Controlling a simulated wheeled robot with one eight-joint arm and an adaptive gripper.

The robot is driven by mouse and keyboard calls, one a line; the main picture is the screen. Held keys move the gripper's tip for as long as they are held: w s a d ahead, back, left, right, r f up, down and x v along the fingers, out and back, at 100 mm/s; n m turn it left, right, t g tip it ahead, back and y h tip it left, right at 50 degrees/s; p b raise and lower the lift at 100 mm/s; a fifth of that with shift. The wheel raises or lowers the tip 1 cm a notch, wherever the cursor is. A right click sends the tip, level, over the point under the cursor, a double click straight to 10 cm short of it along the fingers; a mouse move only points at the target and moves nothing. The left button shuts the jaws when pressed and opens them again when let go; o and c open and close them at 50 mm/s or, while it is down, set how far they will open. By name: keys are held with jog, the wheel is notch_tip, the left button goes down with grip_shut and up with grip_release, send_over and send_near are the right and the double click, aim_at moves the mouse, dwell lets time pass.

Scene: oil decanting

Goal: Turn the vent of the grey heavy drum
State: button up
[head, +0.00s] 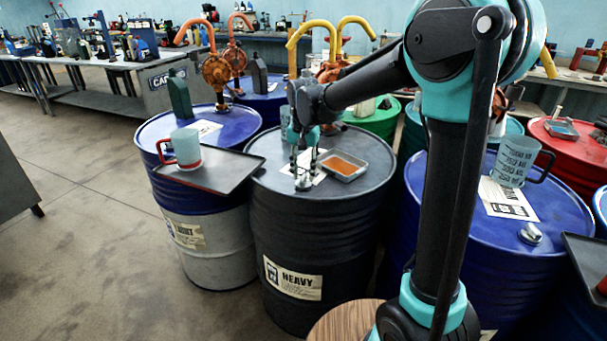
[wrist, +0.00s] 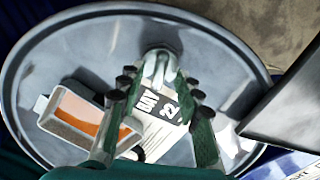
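The grey heavy drum (head: 318,240) stands in the middle of the head view, with a "HEAVY" label on its side. Its lid (wrist: 45,80) fills much of the wrist view. The silver vent (head: 303,183) is near the front edge of the lid; it also shows in the wrist view (wrist: 160,65). My gripper (head: 303,168) points down over the vent. In the wrist view its fingers (wrist: 158,88) are spread, one on each side of the vent, with gaps visible. It appears empty. Whether a fingertip touches the vent cannot be told.
A tray of orange material (head: 343,166) sits on the lid beside my gripper; a paper label lies under it. A dark tray (head: 215,170) with a red-handled jug (head: 186,148) overlaps the lid's left side. Blue drums (head: 480,225) stand close on both sides; pumps rise behind.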

jog(key=shift+f, duration=0.45)
grip_shut()
